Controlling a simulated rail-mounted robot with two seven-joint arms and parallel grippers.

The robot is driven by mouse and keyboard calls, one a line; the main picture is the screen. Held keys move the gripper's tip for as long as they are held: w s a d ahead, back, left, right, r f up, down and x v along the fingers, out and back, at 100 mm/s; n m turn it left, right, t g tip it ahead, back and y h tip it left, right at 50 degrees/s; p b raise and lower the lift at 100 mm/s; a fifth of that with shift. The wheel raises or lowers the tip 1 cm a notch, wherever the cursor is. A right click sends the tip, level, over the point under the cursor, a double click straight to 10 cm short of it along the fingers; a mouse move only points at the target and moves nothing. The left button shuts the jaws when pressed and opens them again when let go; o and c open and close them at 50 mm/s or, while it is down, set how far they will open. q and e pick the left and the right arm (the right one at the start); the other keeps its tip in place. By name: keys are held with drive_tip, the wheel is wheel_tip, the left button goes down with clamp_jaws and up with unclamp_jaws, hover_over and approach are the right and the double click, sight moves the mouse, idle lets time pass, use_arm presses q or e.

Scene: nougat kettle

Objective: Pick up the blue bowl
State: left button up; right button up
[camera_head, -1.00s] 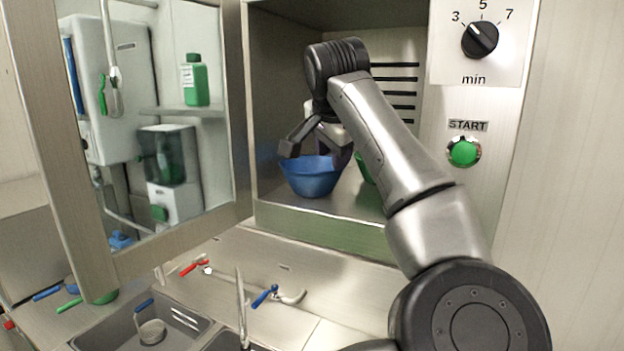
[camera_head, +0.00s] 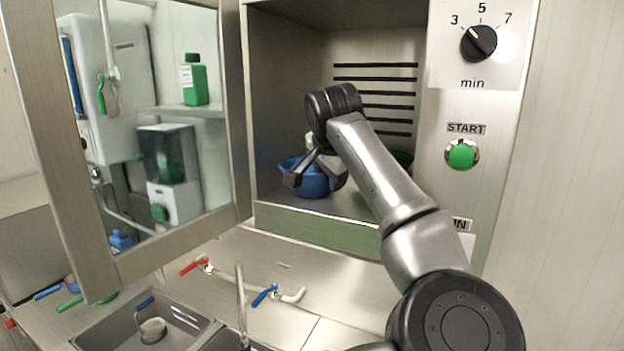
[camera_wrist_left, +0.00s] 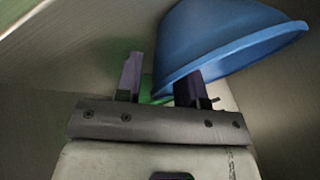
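The blue bowl (camera_head: 314,187) sits on the floor of the open steel compartment, partly covered by my left gripper. My left gripper (camera_head: 311,178) is over the bowl with its two fingers spread. In the left wrist view the bowl (camera_wrist_left: 225,38) shows tilted at the upper right. One finger of the left gripper (camera_wrist_left: 160,82) overlaps the bowl's rim, its tip hidden by the bowl. The other finger stands apart from it. I cannot tell whether either finger touches the bowl. My right gripper is not in view.
A green object (camera_head: 402,158) is mostly hidden behind my arm in the compartment. The compartment's side walls and front ledge (camera_head: 318,222) are close around the gripper. An open glass door (camera_head: 150,120) stands left. A sink (camera_head: 140,330) and taps are below.

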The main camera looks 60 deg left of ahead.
use_arm(q)
drive_tip(key=shift+c, duration=0.4)
clamp_jaws()
drive_tip(key=shift+r, duration=0.15)
